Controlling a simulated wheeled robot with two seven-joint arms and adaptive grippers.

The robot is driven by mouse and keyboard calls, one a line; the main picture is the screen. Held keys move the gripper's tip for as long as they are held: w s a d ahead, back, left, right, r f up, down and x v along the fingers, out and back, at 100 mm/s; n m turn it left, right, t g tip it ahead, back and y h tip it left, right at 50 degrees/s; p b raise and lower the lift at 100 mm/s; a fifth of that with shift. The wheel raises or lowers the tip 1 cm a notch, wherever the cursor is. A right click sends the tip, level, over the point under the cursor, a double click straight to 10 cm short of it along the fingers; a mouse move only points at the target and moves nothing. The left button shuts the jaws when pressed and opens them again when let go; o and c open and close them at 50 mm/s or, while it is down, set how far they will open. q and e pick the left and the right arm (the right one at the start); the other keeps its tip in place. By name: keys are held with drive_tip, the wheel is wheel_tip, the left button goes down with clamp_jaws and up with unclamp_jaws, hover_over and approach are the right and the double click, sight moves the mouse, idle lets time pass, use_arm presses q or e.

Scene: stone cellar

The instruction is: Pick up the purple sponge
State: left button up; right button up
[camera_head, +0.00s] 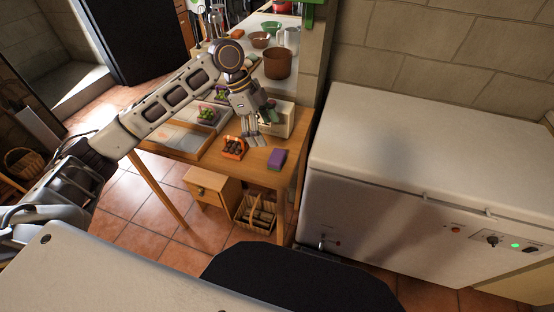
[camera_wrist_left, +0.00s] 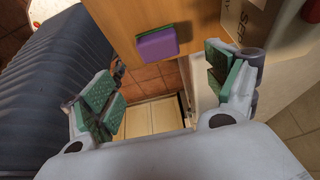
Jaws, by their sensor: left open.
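The purple sponge (camera_head: 277,158) lies on the wooden table (camera_head: 262,172) near its front right corner. My left gripper (camera_head: 254,138) is above the table, up and left of the sponge in the head view. In the left wrist view my left gripper (camera_wrist_left: 168,87) has its fingers wide apart, with nothing between them. The sponge appears beyond the fingertips, untouched. My right gripper is not in view.
A small orange basket of brown items (camera_head: 233,148) stands left of the sponge. A pale box (camera_head: 279,120) stands behind it. A white chest freezer (camera_head: 400,150) fills the right side. Below the table are a drawer unit (camera_head: 208,190) and a wicker basket (camera_head: 254,214).

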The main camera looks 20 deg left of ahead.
use_arm(q)
hover_over(277, 156)
drive_tip(key=a, duration=0.2)
drive_tip(key=f, duration=0.4)
drive_tip(key=shift+w+a+f, duration=0.1)
drive_tip(key=shift+w+f, duration=0.1)
drive_tip(key=shift+f, duration=0.4)
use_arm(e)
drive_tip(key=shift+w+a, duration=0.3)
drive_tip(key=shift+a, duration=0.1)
use_arm(q)
drive_tip(key=shift+f, duration=0.1)
drive_tip(key=shift+b+x, duration=0.3)
drive_tip(key=shift+x, duration=1.7)
drive_tip(key=shift+s+d+f, duration=0.1)
drive_tip(key=shift+d+f, duration=0.15)
drive_tip(key=shift+f, duration=0.3)
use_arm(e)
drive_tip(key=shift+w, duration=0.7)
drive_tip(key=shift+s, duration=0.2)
use_arm(q)
drive_tip(key=c, duration=0.8)
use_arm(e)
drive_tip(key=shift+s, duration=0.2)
